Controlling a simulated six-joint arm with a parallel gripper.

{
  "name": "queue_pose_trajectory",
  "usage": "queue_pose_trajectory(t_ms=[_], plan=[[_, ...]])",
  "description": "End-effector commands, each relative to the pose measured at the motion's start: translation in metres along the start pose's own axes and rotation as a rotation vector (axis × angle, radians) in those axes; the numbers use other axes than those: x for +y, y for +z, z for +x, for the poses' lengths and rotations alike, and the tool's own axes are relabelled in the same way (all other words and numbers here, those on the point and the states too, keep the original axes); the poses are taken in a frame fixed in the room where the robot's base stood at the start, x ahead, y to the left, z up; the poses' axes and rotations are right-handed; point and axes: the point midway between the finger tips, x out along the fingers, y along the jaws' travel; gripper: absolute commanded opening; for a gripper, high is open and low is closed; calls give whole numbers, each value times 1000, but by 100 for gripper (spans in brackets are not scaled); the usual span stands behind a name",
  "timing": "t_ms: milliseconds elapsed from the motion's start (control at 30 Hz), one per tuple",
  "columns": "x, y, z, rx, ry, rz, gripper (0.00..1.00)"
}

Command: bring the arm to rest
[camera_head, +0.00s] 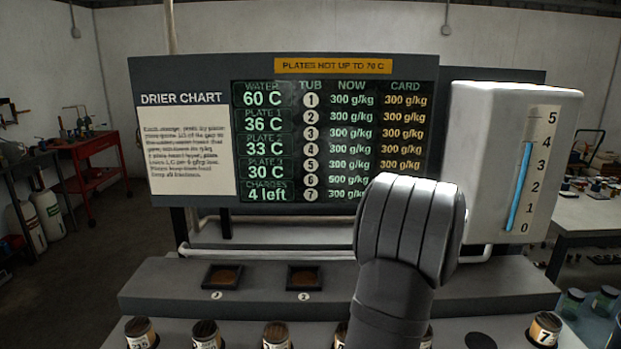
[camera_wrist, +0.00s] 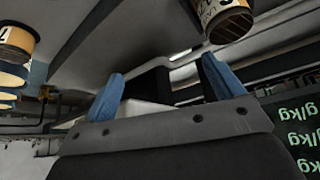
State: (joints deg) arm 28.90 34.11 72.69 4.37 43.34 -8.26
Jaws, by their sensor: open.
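My arm rises in front of the chart's lower right in the head view; my gripper's fingers cannot be made out there. In the wrist view my gripper (camera_wrist: 163,85) shows two blue-tipped fingers spread apart, with nothing held between them. That view looks tilted or upside down, with chart lettering inverted at the right. A labelled tub (camera_wrist: 228,22) shows beyond the right finger and another tub (camera_wrist: 15,38) at the left edge, both apart from the fingers.
The drier chart board (camera_head: 190,150) stands behind my arm, beside a white gauge (camera_head: 470,150) with a blue column. Two dark trays with brown contents, the left tray (camera_head: 222,288) and right tray (camera_head: 304,288), sit on the ledge. Several tubs (camera_head: 140,335) line the front; my arm hides part.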

Motion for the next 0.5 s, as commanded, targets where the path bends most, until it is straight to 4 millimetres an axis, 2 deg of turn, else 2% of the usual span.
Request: queue_pose_trajectory(t_ms=[100, 500], plan=[[24, 10, 6, -6, 15, 29, 86], [97, 42, 14, -5, 62, 113, 86]])
